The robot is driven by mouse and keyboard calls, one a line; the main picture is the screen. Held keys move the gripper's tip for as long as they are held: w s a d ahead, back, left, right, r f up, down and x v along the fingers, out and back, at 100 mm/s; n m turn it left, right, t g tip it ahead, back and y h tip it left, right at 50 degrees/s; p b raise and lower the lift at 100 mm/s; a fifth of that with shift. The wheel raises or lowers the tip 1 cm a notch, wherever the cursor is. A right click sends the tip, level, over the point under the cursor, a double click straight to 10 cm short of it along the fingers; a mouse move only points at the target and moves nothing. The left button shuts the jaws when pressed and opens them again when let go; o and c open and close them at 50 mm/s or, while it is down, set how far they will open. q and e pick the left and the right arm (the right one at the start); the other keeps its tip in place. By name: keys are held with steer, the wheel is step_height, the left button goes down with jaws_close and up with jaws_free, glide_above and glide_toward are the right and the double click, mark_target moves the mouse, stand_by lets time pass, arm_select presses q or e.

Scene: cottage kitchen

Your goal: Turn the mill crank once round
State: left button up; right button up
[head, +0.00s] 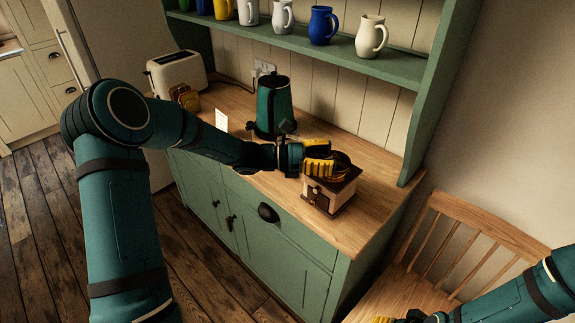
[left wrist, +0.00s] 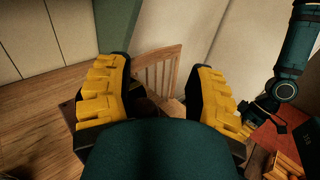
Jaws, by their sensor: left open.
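The mill (head: 326,196) is a small cream box with a dark brown top and base and a small knob on its front. It stands upright near the right end of the wooden counter. My left gripper (head: 318,159) is over the mill's top, its yellow fingers apart. They hide much of the top, and I cannot make out the crank clearly. In the left wrist view the open fingers (left wrist: 160,100) stand on either side of a small dark shape, partly hidden; I cannot tell whether they touch it. My right gripper (head: 388,320) is mostly cut off at the bottom edge.
A green kettle (head: 274,106) stands behind my left forearm, with a small white card (head: 221,120) near it. A cream toaster (head: 176,73) is farther left. Mugs (head: 371,37) line the shelf above. A wooden chair (head: 455,245) stands right of the counter.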

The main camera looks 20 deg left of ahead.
mark_target(312, 156)
arm_select(q)
steer(key=v, duration=0.6)
steer(key=shift+a+p, duration=0.15)
steer(key=shift+p, duration=0.2)
steer(key=shift+s+a, duration=0.2)
steer(key=shift+a, duration=0.35)
